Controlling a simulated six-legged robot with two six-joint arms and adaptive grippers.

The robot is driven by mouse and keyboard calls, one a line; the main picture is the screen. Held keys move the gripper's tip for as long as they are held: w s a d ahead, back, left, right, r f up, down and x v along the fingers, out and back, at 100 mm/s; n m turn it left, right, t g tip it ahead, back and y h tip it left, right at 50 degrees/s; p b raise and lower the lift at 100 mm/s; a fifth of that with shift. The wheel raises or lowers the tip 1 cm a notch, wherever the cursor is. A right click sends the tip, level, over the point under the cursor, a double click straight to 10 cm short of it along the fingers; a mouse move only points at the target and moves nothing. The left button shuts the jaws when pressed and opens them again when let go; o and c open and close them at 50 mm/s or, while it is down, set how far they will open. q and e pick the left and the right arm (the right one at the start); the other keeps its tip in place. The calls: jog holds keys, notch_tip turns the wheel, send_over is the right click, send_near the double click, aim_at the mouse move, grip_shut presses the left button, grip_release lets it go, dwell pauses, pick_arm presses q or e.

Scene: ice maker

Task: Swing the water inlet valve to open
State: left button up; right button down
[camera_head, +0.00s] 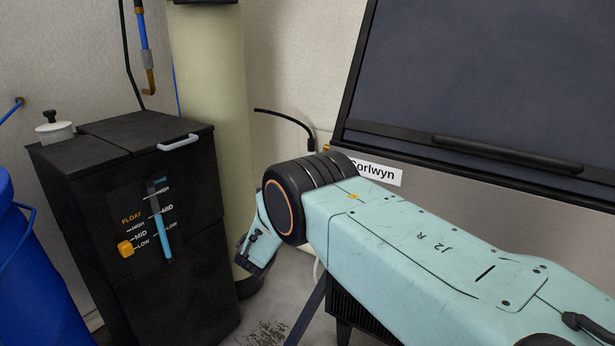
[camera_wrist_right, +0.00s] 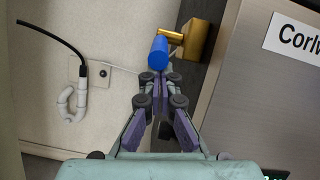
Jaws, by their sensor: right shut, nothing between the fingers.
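The water inlet valve shows in the right wrist view as a brass body (camera_wrist_right: 197,38) with a blue-gripped lever (camera_wrist_right: 158,52), in the narrow gap beside the steel cabinet. The lever's blue end points towards the camera. My right gripper (camera_wrist_right: 160,82) is shut and empty, its fingertips just below the blue end in the picture; I cannot tell whether they touch it. My left gripper is not in view.
The steel cabinet labelled Corlwyn (camera_head: 465,185) stands close on the right. A tall cream cylinder (camera_head: 213,90), a black float-gauge box (camera_head: 100,230) and a blue barrel (camera_head: 30,270) stand to the left. A white drain pipe (camera_wrist_right: 75,98) and black hose (camera_wrist_right: 50,38) run along the wall.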

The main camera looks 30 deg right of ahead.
jog(key=r+p, duration=0.1)
jog(key=a+r+y+p, duration=0.1)
jog(key=shift+s+r, duration=0.15)
jog(key=shift+r, duration=0.2)
jog(key=shift+r+g+p, duration=0.2)
jog(key=shift+g+p, duration=0.1)
jog(key=shift+p, duration=0.3)
jog(key=shift+y+p, duration=0.45)
jog(key=shift+y, duration=0.05)
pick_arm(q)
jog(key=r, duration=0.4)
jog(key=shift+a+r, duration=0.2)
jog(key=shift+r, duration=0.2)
pick_arm(e)
jog(key=shift+s+a+f, duration=0.1)
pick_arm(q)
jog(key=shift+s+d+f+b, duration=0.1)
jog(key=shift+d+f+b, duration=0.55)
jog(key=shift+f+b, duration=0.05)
pick_arm(e)
jog(key=s+a+f, duration=0.4)
jog(key=a+f, duration=0.2)
jog(key=a, duration=0.2)
jog(key=shift+s+a, duration=0.3)
jog(key=shift+s, duration=0.1)
